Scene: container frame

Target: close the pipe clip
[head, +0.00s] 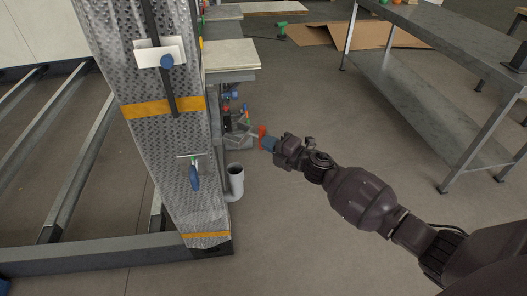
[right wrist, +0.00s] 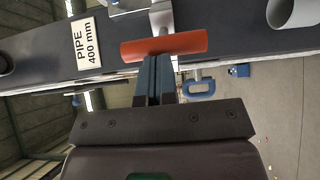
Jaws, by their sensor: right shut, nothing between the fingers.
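A red-orange handle bar (right wrist: 185,43) lies across the front of my right gripper (right wrist: 153,58) in the right wrist view. A light metal stem (right wrist: 161,17) runs from the bar to the dark frame, and I take this to be the pipe clip's lever. My right gripper's two blue fingers are shut together with nothing between them. Their tips are at the bar, touching it or very close. In the head view the right gripper (head: 268,144) is beside the red handle (head: 262,132); the clip itself is mostly hidden. My left gripper is not in view.
A dark frame beam bears a "PIPE 400 mm" label (right wrist: 88,44). A grey pipe end (right wrist: 291,11) and a blue loop handle (right wrist: 199,89) are nearby. A patterned metal post (head: 160,130) stands left of the gripper. A grey workbench (head: 440,60) stands right; floor between is clear.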

